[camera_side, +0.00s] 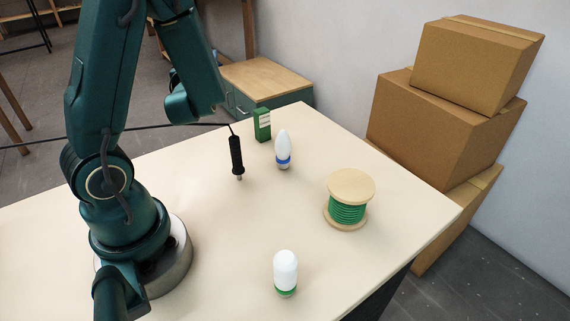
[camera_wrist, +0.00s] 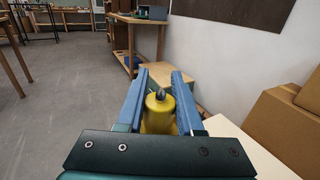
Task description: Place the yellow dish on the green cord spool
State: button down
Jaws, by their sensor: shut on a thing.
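The green cord spool (camera_side: 347,213) stands upright on the table, right of centre in the side view. Green cord is wound between its pale wooden discs, and its top disc is bare. In the wrist view my gripper (camera_wrist: 160,82) is shut on a yellow thing (camera_wrist: 158,120) with a rounded shoulder and a grey tip. Its lower part is hidden behind the gripper body, and I cannot tell whether it is the yellow dish. No other yellow thing shows. My gripper's fingers do not show in the side view.
A white bulb with a green band (camera_side: 286,272) stands in front of the spool. A blue-banded bulb (camera_side: 283,150), a green block (camera_side: 262,124) and a hanging black tool (camera_side: 237,157) are behind-left. Cardboard boxes (camera_side: 440,115) stand beyond the table's right edge.

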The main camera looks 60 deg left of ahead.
jog(key=w+d+r+m+t+h, duration=0.1)
jog(key=w+d+m+t+h, duration=0.2)
jog(key=d, duration=0.4)
jog(key=w+d+m+t+h, duration=0.2)
jog(key=w+d+h, duration=0.1)
jog(key=w+d, duration=0.35)
jog(key=w+d+r+m+t+h, duration=0.1)
jog(key=w+d+m+t+h, duration=0.15)
jog(key=d, duration=0.55)
jog(key=w+d+f, duration=0.4)
jog(key=d+f, duration=0.7)
jog(key=d, duration=0.1)
jog(key=shift+f, duration=0.2)
jog(key=shift+w+f, duration=0.1)
jog(key=c, duration=0.6)
grip_release()
jog(key=shift+o, duration=0.2)
